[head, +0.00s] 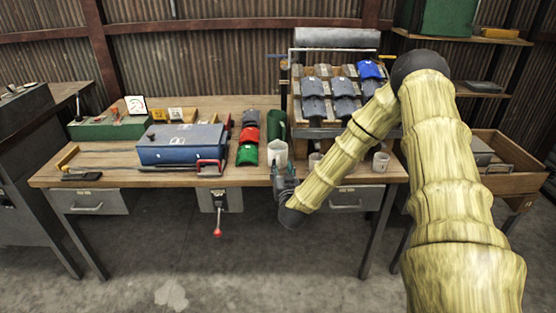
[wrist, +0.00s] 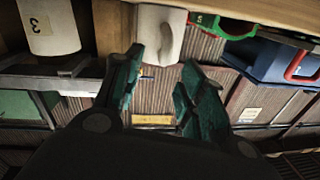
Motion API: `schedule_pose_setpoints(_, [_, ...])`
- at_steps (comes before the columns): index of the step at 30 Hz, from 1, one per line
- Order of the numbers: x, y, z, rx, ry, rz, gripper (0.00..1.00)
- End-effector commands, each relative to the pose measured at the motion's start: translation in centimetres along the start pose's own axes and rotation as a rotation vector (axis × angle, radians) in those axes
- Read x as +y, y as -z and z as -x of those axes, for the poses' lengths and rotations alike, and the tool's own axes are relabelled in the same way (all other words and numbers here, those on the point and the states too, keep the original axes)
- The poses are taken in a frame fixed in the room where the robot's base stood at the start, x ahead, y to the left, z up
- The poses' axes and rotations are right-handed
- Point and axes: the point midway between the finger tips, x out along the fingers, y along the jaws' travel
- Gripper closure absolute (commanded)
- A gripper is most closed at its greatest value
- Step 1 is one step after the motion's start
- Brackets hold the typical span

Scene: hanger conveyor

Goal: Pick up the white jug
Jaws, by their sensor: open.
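The white jug (head: 277,153) stands upright near the front edge of the wooden workbench (head: 120,170). My gripper (head: 284,174) is just in front of it, close to the bench edge, and partly covers its lower part. In the wrist view, which looks upside down, the jug (wrist: 160,32) is at the top centre, beyond the fingertips. There my gripper (wrist: 163,64) is open, with its two dark green fingers spread and nothing between them. I cannot tell whether a finger touches the jug.
A white mug marked 3 (wrist: 50,25) is beside the jug. Another cup (head: 380,161) stands farther right. A rack of tiles (head: 330,90) rises behind.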

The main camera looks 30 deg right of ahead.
Motion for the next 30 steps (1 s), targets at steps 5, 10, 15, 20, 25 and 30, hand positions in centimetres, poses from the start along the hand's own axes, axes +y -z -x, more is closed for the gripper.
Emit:
schedule_pose_setpoints(5, [0.0,0.0,-1.1,-0.001,0.000,0.000,0.59])
schedule_pose_setpoints(10, [-0.1,0.0,-2.6,-0.001,0.000,0.000,0.59])
schedule_pose_setpoints(15, [-0.2,0.0,-4.9,0.000,0.000,0.001,0.59])
schedule_pose_setpoints(20, [-0.2,-0.1,-6.1,-0.002,0.001,0.000,0.59])
schedule_pose_setpoints(25, [-0.3,-0.1,-6.3,-0.002,0.001,0.000,0.59])
schedule_pose_setpoints(30, [-0.3,-0.1,-6.3,-0.002,0.001,0.000,0.72])
